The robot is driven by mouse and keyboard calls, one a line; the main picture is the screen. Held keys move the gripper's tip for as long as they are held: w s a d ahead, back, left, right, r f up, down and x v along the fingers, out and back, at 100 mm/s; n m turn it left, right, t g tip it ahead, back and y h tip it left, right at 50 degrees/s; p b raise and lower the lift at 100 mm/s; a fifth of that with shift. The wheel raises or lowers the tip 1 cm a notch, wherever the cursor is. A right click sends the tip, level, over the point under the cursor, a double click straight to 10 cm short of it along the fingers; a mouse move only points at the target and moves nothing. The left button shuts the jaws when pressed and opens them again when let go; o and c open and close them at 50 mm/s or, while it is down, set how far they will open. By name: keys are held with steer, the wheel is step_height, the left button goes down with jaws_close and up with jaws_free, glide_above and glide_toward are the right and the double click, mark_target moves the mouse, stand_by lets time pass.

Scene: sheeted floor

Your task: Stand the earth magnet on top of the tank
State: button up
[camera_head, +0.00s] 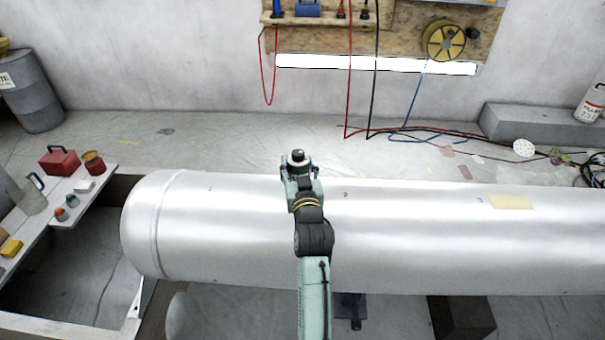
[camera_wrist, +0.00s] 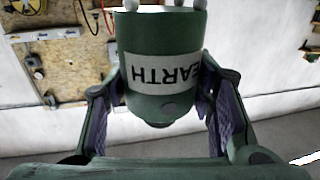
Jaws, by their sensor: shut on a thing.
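The earth magnet (camera_wrist: 165,40) is a dark green cylinder with a pale band reading EARTH, upside down in the wrist view, and light knobs at its top edge there. My gripper (camera_wrist: 158,82) is shut on it, one finger on each side. In the head view my gripper (camera_head: 299,174) is over the far upper edge of the tank, with the magnet (camera_head: 298,158) at its end. The tank (camera_head: 420,235) is a long, shiny silver cylinder lying on its side. Whether the magnet touches the tank is hidden.
A pale yellow patch (camera_head: 511,202) lies on the tank at right. A bench (camera_head: 75,188) with a red box (camera_head: 60,161) and small items stands at left. Cables (camera_head: 400,133) lie on the sheeted floor behind. The tank's top on both sides of my arm is mostly clear.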

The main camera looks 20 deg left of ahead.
steer(key=shift+w+d, duration=0.15)
steer(key=shift+d, duration=0.25)
step_height(320, 180, down, 4)
steer(key=shift+d+r+p, duration=0.1)
steer(key=shift+r+p, duration=0.15)
steer(key=shift+p, duration=0.1)
steer(key=o, duration=1.4)
steer(key=shift+f, duration=0.1)
